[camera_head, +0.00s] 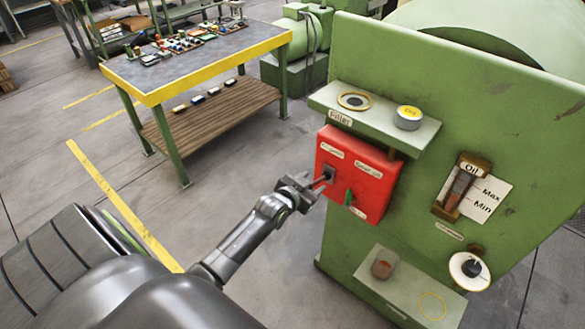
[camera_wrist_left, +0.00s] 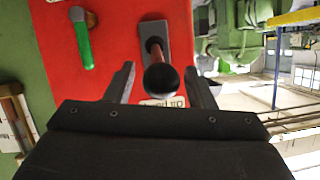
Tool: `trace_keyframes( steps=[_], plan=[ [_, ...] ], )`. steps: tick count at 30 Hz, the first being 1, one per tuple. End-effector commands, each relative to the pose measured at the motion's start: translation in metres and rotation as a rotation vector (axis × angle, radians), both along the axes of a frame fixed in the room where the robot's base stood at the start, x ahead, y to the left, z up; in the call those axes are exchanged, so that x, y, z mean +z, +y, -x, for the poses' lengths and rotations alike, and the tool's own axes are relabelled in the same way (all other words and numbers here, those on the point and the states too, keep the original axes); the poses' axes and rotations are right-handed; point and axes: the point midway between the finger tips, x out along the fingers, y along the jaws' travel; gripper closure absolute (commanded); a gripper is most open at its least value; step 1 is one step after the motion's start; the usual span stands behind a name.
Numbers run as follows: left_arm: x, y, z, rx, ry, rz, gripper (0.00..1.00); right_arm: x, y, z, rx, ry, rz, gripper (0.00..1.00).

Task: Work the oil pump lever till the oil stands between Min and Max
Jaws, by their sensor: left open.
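The red pump box (camera_head: 355,175) is fixed to the green machine panel. Its lever (camera_head: 321,182) sticks out from a grey slot plate on the left. In the left wrist view the lever's dark round knob (camera_wrist_left: 161,79) sits between the two fingers of my left gripper (camera_wrist_left: 160,85), which are open and apart from it. In the head view the left gripper (camera_head: 308,188) is at the lever's end. The oil gauge (camera_head: 461,187) is on the panel at right, with a white card marked Max and Min beside it. The exact oil level is hard to read. My right gripper is not in view.
A green handle (camera_head: 348,197) hangs on the red box, right of the lever. A shelf (camera_head: 375,120) above holds a ring labelled Filler and a yellow-topped cap (camera_head: 408,117). A low ledge (camera_head: 410,290) juts out below. A workbench (camera_head: 200,60) stands behind; open floor lies left.

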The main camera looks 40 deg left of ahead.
Motion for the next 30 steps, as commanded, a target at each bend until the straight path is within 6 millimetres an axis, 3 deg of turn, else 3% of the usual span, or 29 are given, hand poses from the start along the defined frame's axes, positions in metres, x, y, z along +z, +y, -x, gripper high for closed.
trace_keyframes(
  steps=[24,30],
  plan=[
    [0.045,0.0,0.124,-0.001,0.001,-0.003,0.51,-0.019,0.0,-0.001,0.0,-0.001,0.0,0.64],
    [0.055,0.0,0.146,-0.001,0.0,-0.002,0.51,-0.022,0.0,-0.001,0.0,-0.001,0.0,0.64]
  ],
)
